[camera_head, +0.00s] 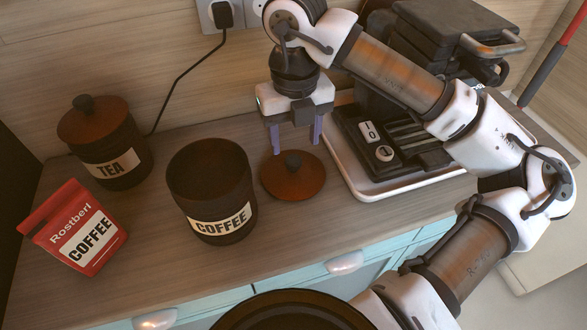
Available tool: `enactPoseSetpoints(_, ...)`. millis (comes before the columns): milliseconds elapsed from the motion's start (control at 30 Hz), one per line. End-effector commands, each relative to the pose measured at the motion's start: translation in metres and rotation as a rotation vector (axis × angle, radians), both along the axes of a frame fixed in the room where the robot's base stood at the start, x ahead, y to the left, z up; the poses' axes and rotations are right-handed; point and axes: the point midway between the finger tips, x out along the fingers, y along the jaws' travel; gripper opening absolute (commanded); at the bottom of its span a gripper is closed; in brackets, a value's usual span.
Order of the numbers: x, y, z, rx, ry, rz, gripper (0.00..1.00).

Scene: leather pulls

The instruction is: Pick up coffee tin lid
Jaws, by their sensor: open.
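The coffee tin lid (292,183) is a round brown disc with a dark knob (292,160) on top. It lies flat on the wooden counter, between the coffee tin and the white tray. The coffee tin (213,190) is dark, upright and uncovered, with a "COFFEE" label. My gripper (297,142) points down at the lid with its two purple fingers apart and nothing between them. The fingertips appear above and slightly behind the knob; the exact height is hard to tell.
A tea tin (110,150) with its lid on stands at the back left. A dark appliance (385,140) sits on the white tray (400,187) at right. A black cable (180,80) runs down the wall.

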Motion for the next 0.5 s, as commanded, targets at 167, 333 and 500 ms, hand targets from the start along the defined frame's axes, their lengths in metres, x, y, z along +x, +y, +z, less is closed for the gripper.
enactPoseSetpoints(167, 0.001, 0.001, -0.011, 0.002, 0.003, 0.001, 0.55)
enactPoseSetpoints(333, 0.006, 0.003, -0.033, 0.004, 0.004, 0.002, 0.55)
enactPoseSetpoints(500, 0.006, 0.003, -0.053, 0.003, 0.001, 0.000, 0.55)
